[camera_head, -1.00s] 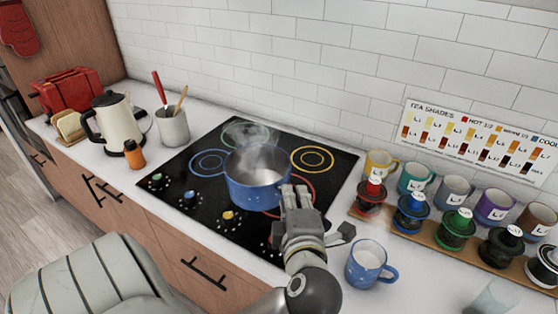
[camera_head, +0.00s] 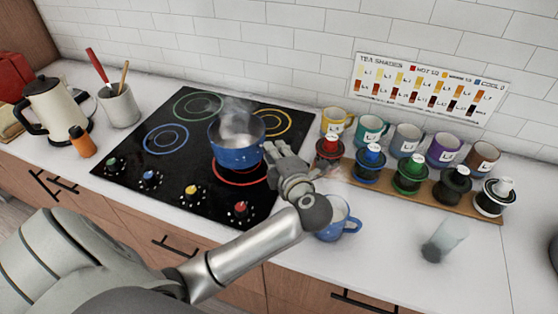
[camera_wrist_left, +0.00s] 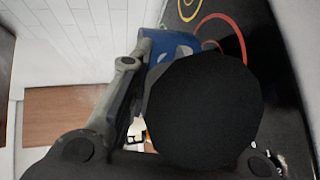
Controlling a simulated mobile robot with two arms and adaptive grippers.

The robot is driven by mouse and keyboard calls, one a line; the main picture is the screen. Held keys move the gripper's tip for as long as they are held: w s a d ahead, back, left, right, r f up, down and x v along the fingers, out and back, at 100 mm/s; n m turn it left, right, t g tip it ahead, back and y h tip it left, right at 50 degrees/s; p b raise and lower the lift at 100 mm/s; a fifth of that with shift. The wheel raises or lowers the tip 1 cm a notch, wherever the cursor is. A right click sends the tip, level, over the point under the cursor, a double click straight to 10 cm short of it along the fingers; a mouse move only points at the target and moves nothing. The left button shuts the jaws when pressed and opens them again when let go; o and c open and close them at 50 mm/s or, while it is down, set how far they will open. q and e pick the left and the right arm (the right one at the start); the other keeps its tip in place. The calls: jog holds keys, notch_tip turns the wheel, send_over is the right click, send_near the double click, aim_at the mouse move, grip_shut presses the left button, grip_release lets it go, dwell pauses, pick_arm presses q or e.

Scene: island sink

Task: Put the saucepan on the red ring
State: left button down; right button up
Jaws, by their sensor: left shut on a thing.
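The blue saucepan (camera_head: 237,157) is upright and steaming over the black cooktop. The red ring (camera_head: 240,184) shows as an arc in front of and below it; the pan hides the ring's back part. I cannot tell whether the pan touches the glass. My left gripper (camera_head: 277,158) is shut at the pan's right side, apparently on its handle, which the fingers hide. In the left wrist view the blue pan wall (camera_wrist_left: 173,47) shows beyond the gripper, and a large dark round shape blocks much of the view. My right gripper is not in view.
A yellow ring (camera_head: 289,123) lies behind right of the pan, a green ring (camera_head: 198,93) and a blue ring (camera_head: 166,149) to the left. A blue mug (camera_head: 334,232) stands close to my left wrist. A wooden board (camera_head: 422,190) with several colored-lid jars is at right.

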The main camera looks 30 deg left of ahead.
pick_arm(q)
jog(key=shift+w+a+f, duration=0.1)
jog(key=shift+w+f, duration=0.5)
jog(key=shift+w, duration=0.05)
notch_tip(320, 180, down, 3)
jog(key=shift+w+f+p, duration=0.1)
jog(key=shift+p, duration=0.55)
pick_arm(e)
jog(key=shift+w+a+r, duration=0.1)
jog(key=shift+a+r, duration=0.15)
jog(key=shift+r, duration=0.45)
pick_arm(q)
jog(key=c, duration=1.8)
grip_release()
jog(key=shift+f, duration=0.25)
jog(key=o, duration=0.5)
jog(key=shift+c, duration=0.2)
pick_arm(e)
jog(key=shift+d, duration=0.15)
pick_arm(q)
jog(key=shift+r, duration=0.1)
